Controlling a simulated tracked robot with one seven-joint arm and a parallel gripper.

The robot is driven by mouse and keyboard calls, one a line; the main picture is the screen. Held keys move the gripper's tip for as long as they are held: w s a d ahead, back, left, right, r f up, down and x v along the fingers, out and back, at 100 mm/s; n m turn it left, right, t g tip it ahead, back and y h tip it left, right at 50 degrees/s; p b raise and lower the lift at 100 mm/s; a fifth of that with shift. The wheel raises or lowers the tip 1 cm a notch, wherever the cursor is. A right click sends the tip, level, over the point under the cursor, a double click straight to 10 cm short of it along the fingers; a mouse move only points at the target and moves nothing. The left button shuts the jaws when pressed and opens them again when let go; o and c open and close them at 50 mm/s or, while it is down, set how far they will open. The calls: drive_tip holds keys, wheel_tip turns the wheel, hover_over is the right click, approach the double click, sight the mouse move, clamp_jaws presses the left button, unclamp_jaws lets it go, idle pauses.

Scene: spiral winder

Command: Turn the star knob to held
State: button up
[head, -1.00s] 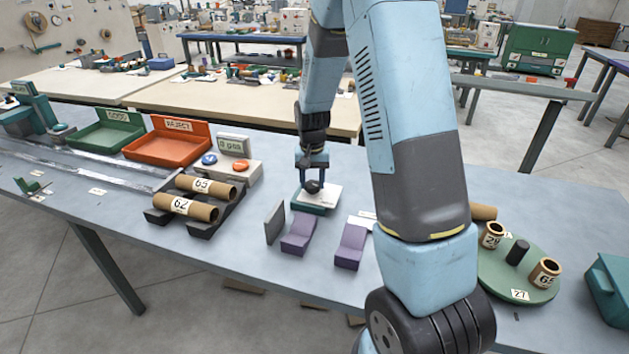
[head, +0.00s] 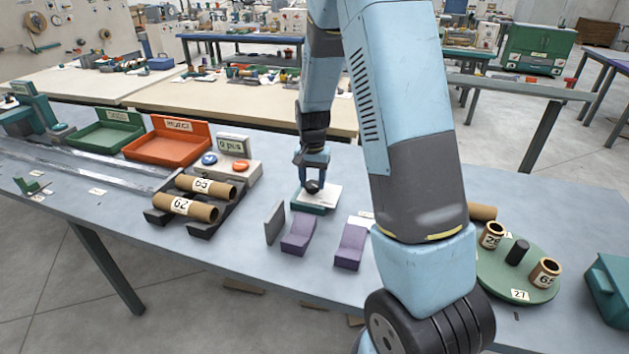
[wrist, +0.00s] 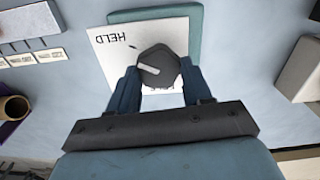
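The star knob (wrist: 158,62) is dark and sits on a white plate (wrist: 105,62) on a teal base (wrist: 197,30). In the head view the knob (head: 313,187) shows below my gripper (head: 312,178).
Purple cradles (head: 299,235) and a grey upright plate (head: 274,223) stand in front of the knob's base. A counter with blue and orange buttons (head: 238,167) is to the left, beside the cardboard tubes (head: 190,207). A green turntable (head: 500,275) is at the right.

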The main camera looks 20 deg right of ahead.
sight(313, 183)
drive_tip(key=o, duration=0.4)
wheel_tip(313, 183, up, 14)
drive_tip(key=shift+f, duration=0.15)
idle(0.5)
drive_tip(key=shift+s, duration=0.1)
drive_tip(key=s+r+n+t, duration=0.3)
drive_tip(key=s+r, duration=0.9)
drive_tip(key=s, duration=0.2)
drive_tip(key=s+r+n+t, duration=0.1)
drive_tip(key=s, duration=0.3)
drive_tip(key=s+r+n, duration=0.1)
drive_tip(key=s, duration=0.4)
drive_tip(key=s+r+n+t, duration=0.1)
drive_tip(key=s, duration=0.4)
drive_tip(key=shift+s+r+t, duration=0.15)
drive_tip(key=shift+s+t, duration=0.1)
drive_tip(key=shift+t, duration=0.05)
